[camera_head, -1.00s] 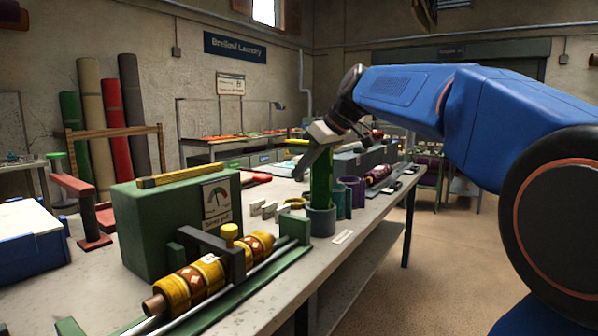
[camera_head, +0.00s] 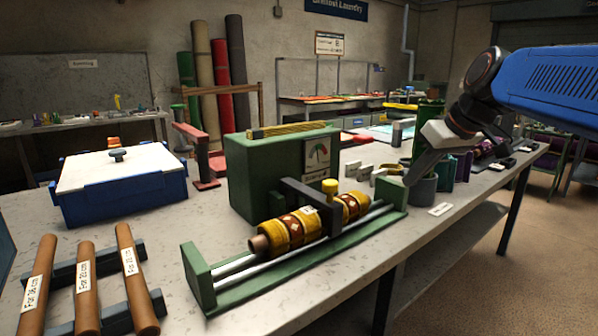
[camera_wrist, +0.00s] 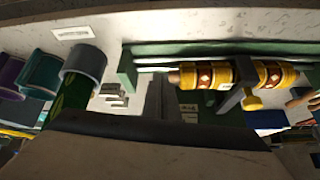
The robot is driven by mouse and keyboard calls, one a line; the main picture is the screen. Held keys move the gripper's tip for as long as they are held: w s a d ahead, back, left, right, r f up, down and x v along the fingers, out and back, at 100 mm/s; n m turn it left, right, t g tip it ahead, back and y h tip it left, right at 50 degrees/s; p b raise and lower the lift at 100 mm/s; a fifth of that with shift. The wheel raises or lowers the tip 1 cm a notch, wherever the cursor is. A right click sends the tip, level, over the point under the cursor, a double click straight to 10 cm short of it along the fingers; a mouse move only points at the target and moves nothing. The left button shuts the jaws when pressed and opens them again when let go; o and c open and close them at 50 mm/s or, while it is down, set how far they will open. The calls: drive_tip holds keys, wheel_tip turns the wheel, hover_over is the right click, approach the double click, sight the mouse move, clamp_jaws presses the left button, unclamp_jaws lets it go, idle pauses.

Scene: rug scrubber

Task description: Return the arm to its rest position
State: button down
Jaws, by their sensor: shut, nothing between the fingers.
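My blue arm (camera_head: 560,85) reaches in from the right in the head view. My gripper (camera_head: 415,165) is shut and empty. It points downward over the workbench, in front of a grey cup (camera_head: 423,190) and a green cylinder (camera_head: 428,115) that it partly hides. In the wrist view the cup (camera_wrist: 84,62) with the green cylinder (camera_wrist: 72,93) shows at upper left, and the gripper body fills the lower part. I cannot tell whether the gripper touches the cup.
A green machine (camera_head: 260,180) with a dial stands on the workbench (camera_head: 370,255). A patterned yellow roll (camera_head: 295,230) lies in the frame before it. Wooden rods (camera_head: 85,285) and a blue box (camera_head: 125,195) are at left. Open floor (camera_head: 500,275) lies at right.

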drive_tip(key=s+d+f+m+h, duration=0.1)
drive_tip(key=s+f+m, duration=0.1)
drive_tip(key=s+f, duration=1)
drive_tip(key=s+d+f+m+g+h, duration=0.1)
drive_tip(key=s+f+m+h, duration=0.1)
drive_tip(key=s+f, duration=0.9)
drive_tip(key=shift+s+f+m, duration=0.35)
drive_tip(key=shift+f+m, duration=0.05)
drive_tip(key=shift+f, duration=0.45)
